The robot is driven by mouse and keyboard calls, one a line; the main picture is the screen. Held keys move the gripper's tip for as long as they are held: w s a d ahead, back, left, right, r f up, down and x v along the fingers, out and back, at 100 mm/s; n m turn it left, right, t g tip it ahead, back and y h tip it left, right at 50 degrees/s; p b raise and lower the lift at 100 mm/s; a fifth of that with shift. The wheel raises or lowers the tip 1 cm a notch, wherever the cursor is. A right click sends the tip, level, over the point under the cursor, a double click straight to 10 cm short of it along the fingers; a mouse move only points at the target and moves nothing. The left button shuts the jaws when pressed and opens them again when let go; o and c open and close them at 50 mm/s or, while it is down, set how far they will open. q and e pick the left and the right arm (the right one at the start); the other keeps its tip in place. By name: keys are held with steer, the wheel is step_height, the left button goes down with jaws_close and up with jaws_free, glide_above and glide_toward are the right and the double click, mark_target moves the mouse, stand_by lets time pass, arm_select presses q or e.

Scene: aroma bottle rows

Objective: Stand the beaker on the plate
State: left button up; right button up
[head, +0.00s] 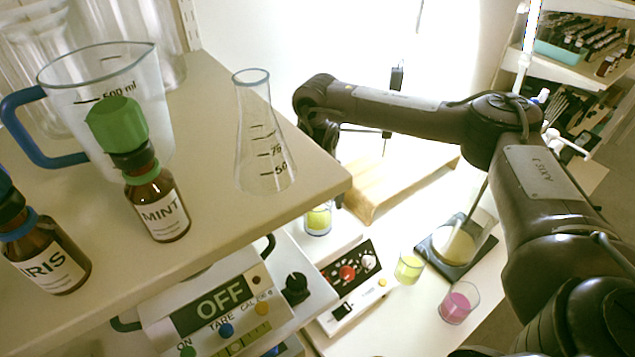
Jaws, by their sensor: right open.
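A small clear beaker with yellow-green liquid (318,219) stands upright, partly hidden by the shelf edge, at the pale top plate (338,240) of a device with a red knob; I cannot tell exactly how its base rests. My right gripper (323,160) hangs down above this beaker, behind the shelf corner, and is open. Its fingertips are partly hidden, and I see nothing held in it. Two more small beakers stand on the bench: one yellow-green (409,267), one pink (458,302). My left gripper is not in view.
A shelf (240,215) in front holds a conical flask (265,145), a blue-handled jug (100,80), a MINT bottle (158,208) and an IRIS bottle (50,258). A scale reading OFF (220,305) is below. A vessel of pale liquid (460,243) stands on a dark base.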

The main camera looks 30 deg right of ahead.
step_height(320, 180, up, 11)
steer(key=p, duration=0.1)
steer(key=shift+f, duration=0.15)
stand_by(0.6)
